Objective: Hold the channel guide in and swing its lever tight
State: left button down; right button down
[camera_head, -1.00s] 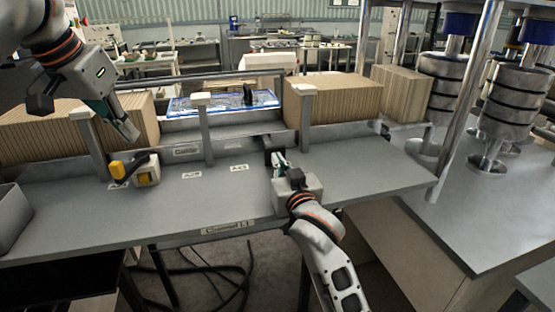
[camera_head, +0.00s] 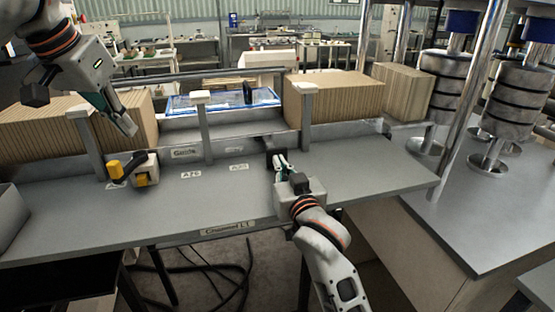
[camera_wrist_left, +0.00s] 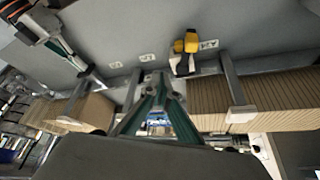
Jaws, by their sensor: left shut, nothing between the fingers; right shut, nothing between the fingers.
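Which part is the channel guide is unclear.
Upright posts (camera_head: 205,130) stand along the rear rail. Stacks of brown sheets (camera_head: 335,98) lie behind it, with a blue-edged tray (camera_head: 222,101) between them. A grey bin (camera_head: 10,215) sits at the left edge. The bench top (camera_head: 170,215) is mostly clear in front.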

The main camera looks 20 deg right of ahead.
pick_arm(q)
notch_tip(320, 180, up, 8)
jog(key=s, duration=0.1)
jog(key=shift+s+f, duration=0.15)
jog(key=shift+s, duration=0.2)
dwell(0.4)
